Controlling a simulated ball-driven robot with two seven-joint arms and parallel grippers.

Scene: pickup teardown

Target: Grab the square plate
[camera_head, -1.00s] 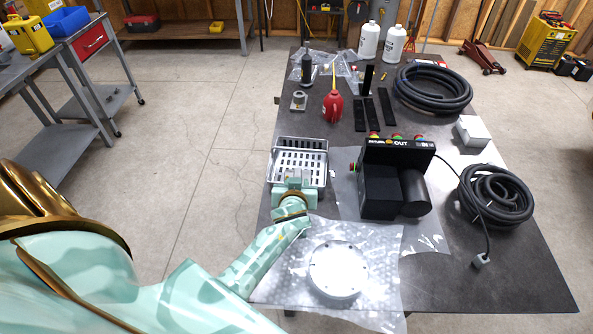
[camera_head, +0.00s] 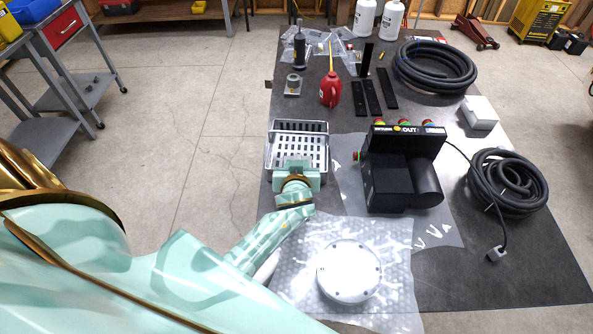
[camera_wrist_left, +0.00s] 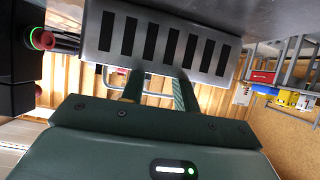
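A small grey square plate with a round raised ring (camera_head: 292,85) lies on the far left part of the dark table, in front of a black upright tool. A slotted metal tray (camera_head: 320,151) stands at the table's left edge. My left gripper (camera_head: 295,163) is at the tray's near end, well short of the square plate. In the left wrist view the slotted metal (camera_wrist_left: 165,45) fills the space ahead. My left fingers (camera_wrist_left: 158,85) are apart with background showing between them; their tips meet or pass behind its lower edge. My right gripper is not in view.
A black machine (camera_head: 402,170) stands right of the tray. A white round flange (camera_head: 349,270) lies on bubble wrap (camera_head: 395,285) in front. A red bottle (camera_head: 330,91), black strips (camera_head: 373,97) and hose coils (camera_head: 435,67) lie farther back.

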